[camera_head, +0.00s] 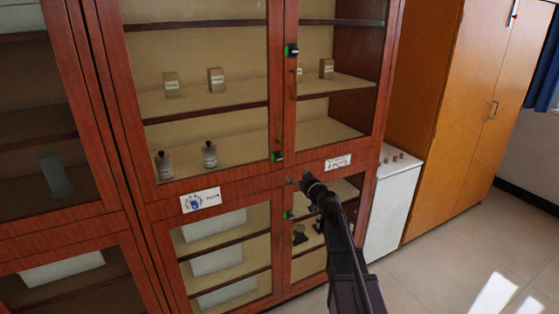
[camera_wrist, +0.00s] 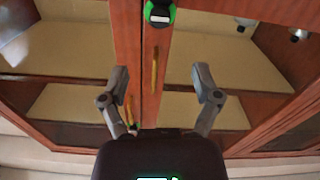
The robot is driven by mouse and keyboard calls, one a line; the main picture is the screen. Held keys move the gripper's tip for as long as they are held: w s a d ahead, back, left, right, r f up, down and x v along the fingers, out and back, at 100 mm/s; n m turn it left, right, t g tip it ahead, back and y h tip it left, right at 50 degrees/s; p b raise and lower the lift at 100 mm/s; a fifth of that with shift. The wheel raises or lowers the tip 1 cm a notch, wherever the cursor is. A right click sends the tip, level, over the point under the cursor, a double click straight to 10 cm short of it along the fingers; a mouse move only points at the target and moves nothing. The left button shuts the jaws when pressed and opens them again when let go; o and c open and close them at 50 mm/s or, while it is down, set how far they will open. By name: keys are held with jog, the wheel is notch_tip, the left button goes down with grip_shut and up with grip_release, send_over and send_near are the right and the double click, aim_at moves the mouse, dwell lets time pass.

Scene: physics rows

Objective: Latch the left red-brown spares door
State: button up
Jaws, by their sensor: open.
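The red-brown cabinet has glazed doors in pairs. The upper left door (camera_head: 135,120) and lower left door (camera_head: 163,245) look about flush with the frame; a small gap cannot be ruled out. Black-and-green latches sit along the middle seam: an upper one (camera_head: 291,50), a middle one (camera_head: 277,156) and a lower one (camera_head: 288,215). My gripper (camera_head: 303,180) is open and empty, in front of the seam between the middle and lower latches. In the wrist view, my gripper (camera_wrist: 162,80) has its fingers spread around the seam, with a green-ringed latch (camera_wrist: 159,14) and a brass handle (camera_wrist: 155,68) ahead.
Labels mark the rail, a left one (camera_head: 200,200) and a right one (camera_head: 338,162), too small to read surely. Boxes and bottles (camera_head: 210,155) stand behind the glass. A white low cabinet (camera_head: 393,205) and orange wooden cupboard (camera_head: 450,110) stand right. Floor (camera_head: 450,260) is clear there.

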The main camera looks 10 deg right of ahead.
aim_at(280, 159)
jog(key=shift+w, duration=0.1)
jog(key=x, duration=1.3)
jog(key=shift+w+a+f, duration=0.1)
jog(key=shift+w+a, duration=0.1)
jog(key=shift+w, duration=0.05)
grip_shut()
